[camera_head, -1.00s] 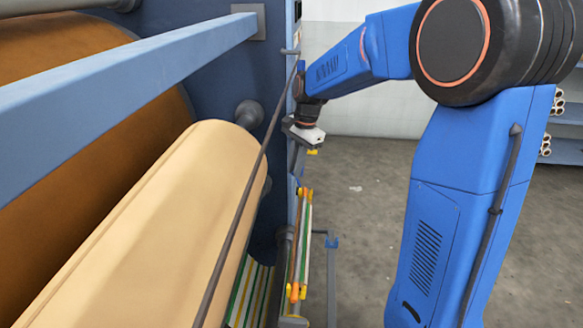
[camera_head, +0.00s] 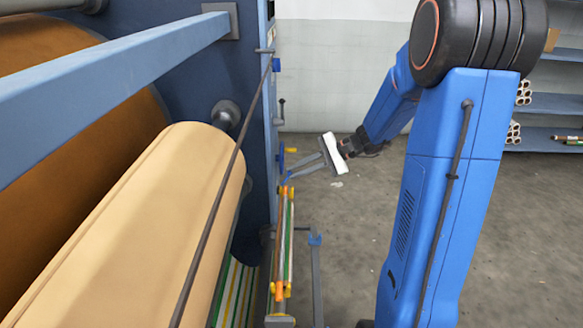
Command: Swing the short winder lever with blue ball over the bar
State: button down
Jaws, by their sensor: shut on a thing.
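My gripper (camera_head: 288,174) reaches left from its white palm towards the machine's end frame, with its two grey fingers close together. Its tips are at a small blue part (camera_head: 281,160) on the frame edge, which looks like the ball of the short winder lever. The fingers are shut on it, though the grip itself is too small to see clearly. The lever's arm cannot be made out. A long thin dark bar (camera_head: 222,195) runs slantwise in front of the cream roll (camera_head: 130,215), left of my gripper.
A black-knobbed handle (camera_head: 281,112) and a yellow part (camera_head: 291,150) sit on the frame near my gripper. Open floor lies to the right, with shelves (camera_head: 555,104) behind.

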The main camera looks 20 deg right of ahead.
notch_tip(320, 180, down, 6)
jog(key=s+d+t+y, duration=0.1)
jog(key=d+t+y, duration=0.1)
jog(key=y, duration=0.7)
jog(key=shift+d+f+t, duration=0.2)
jog(key=shift+d+t, duration=0.1)
jog(key=shift+t, duration=0.4)
jog(key=shift+s, duration=0.1)
jog(key=c, duration=1.8)
grip_release()
jog(key=shift+o, duration=0.2)
jog(key=v, duration=1.7)
jog(key=shift+f, duration=0.25)
jog(key=shift+d, duration=0.1)
